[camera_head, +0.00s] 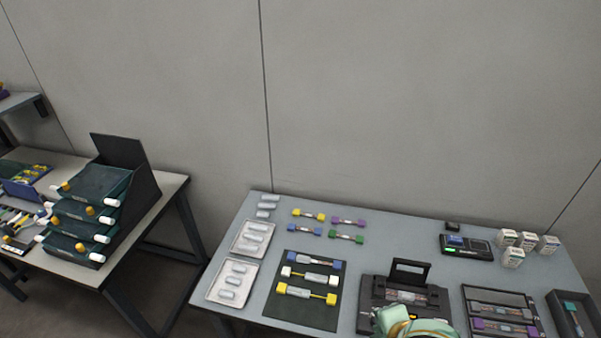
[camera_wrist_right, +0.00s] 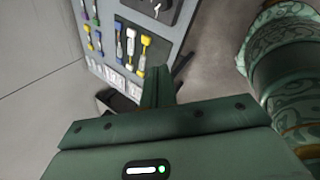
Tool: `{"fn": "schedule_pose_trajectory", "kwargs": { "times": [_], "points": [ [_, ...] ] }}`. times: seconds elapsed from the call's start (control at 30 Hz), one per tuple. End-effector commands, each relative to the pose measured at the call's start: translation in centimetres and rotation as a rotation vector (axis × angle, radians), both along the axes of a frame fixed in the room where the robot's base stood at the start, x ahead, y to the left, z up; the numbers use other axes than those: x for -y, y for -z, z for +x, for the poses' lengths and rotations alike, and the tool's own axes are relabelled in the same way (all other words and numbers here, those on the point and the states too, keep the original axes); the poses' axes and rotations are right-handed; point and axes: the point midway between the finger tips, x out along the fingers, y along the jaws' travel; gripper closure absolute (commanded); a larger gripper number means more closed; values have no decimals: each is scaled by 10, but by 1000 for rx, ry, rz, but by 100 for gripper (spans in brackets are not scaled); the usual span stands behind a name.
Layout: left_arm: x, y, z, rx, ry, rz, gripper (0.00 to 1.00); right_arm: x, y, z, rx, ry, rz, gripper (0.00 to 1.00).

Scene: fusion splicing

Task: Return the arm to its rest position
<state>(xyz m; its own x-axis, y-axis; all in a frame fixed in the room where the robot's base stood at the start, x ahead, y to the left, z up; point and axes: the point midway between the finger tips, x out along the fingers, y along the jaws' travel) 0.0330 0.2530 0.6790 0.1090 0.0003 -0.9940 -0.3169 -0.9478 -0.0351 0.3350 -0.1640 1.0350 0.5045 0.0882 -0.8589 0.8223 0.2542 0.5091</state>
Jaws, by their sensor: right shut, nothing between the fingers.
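My right gripper (camera_wrist_right: 160,84) is shut and empty in the wrist view, its green fingers together above the grey floor, with the worktable beyond. In the head view, a pale green part of my right arm (camera_head: 405,322) shows at the bottom edge and covers the front of the black splicer (camera_head: 366,310). The splicer's lid (camera_head: 410,270) stands up. I cannot see the fingertips in the head view. My left gripper is in neither view.
The worktable (camera_head: 400,220) holds a dark mat (camera_head: 290,317) with connectors, two trays (camera_head: 211,294) of silvery pieces, a dark device (camera_head: 466,245), small white boxes (camera_head: 513,257) and a black case (camera_head: 467,292). A second table (camera_head: 172,186) with stacked green bins (camera_head: 102,183) stands left.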

Motion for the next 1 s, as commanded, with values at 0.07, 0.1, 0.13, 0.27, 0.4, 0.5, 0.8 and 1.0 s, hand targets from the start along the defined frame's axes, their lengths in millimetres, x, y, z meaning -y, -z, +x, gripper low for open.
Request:
{"fn": "schedule_pose_trajectory", "kwargs": {
  "times": [0.07, 0.1, 0.13, 0.27, 0.4, 0.5, 0.8, 1.0],
  "points": [
    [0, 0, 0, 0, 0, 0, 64, 19, -13, -11, 34, 239, 72, 100],
    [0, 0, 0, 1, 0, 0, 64, 31, -20, -16, 53, 355, 101, 100],
    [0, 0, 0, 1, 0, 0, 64, 40, -24, -20, 68, 437, 121, 100],
    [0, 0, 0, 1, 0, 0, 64, 82, -43, -41, 142, 764, 187, 100],
    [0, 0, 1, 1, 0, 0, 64, 122, -62, -67, 232, 1048, 231, 100],
    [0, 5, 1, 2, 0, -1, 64, 132, -47, -72, 246, 1136, 248, 100],
    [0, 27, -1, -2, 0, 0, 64, 111, 77, -68, 99, 1130, 289, 100],
    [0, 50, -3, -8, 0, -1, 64, 94, 197, -91, -47, 1160, 328, 100]
  ]
}}
